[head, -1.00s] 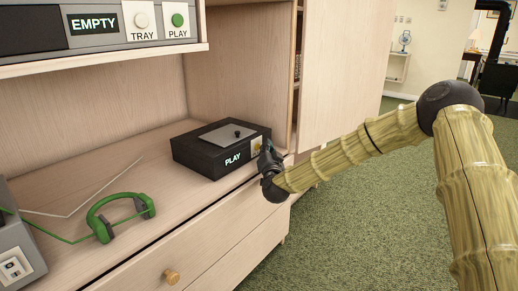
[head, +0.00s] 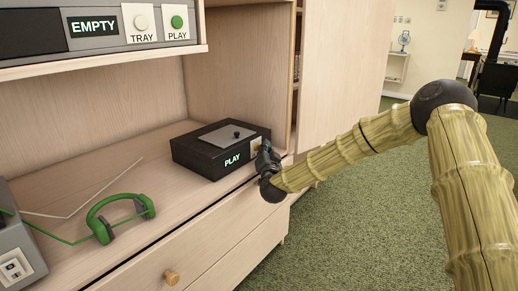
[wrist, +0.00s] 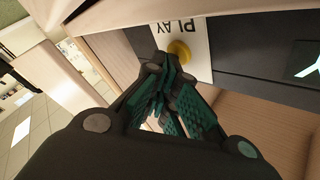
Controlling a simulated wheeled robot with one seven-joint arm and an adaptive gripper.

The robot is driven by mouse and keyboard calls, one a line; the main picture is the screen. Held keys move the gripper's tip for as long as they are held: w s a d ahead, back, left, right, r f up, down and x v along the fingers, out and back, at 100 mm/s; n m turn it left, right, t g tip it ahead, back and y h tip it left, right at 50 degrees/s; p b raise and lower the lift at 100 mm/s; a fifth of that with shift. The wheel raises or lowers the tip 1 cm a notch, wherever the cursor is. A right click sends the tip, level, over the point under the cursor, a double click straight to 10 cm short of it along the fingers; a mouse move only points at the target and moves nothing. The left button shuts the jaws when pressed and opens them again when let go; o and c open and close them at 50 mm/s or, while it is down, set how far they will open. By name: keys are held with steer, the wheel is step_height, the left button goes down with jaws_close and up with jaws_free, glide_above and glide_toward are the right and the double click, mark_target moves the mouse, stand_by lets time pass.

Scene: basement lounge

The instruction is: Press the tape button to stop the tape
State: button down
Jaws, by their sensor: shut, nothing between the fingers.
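The black tape deck (head: 195,158) sits on the cabinet's counter, and its front display (head: 233,159) reads PLAY in lit letters. At the right end of its front is a cream panel, mostly hidden by my gripper in the head view. In the wrist view this panel (wrist: 202,70) is labelled PLAY, upside down, and carries a round yellow button (wrist: 180,50). My gripper (head: 266,150) is shut and empty, close in front of that panel. In the wrist view its fingertips (wrist: 164,66) lie right beside the button; I cannot tell whether they touch it.
Above, a shelf unit (head: 130,25) has an EMPTY display and TRAY and PLAY buttons. Green headphones (head: 120,215) and a grey device (head: 20,245) with cords are on the counter (head: 120,165) to the left. A drawer knob (head: 171,277) sticks out below.

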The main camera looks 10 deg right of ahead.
steer(key=shift+w+a+r, duration=0.2)
steer(key=shift+a+r, duration=0.2)
steer(key=shift+r, duration=0.1)
stand_by(0.3)
steer(key=shift+w+r, duration=0.1)
steer(key=shift+r, duration=0.2)
stand_by(0.8)
steer(key=shift+s+f+p, duration=0.1)
steer(key=shift+s+p, duration=0.1)
steer(key=shift+p, duration=0.3)
steer(key=shift+s+f, duration=0.2)
steer(key=shift+s, duration=0.1)
steer(key=shift+s+r+p, duration=0.1)
steer(key=shift+s+p, duration=0.3)
steer(key=shift+s, duration=0.15)
steer(key=d, duration=0.2)
steer(key=s+d, duration=0.1)
steer(key=shift+s+f, duration=0.1)
steer(key=shift+f, duration=0.3)
steer(key=shift+s+d+f+p, duration=0.15)
steer(key=shift+s+d+p, duration=0.3)
steer(key=shift+s, duration=0.35)
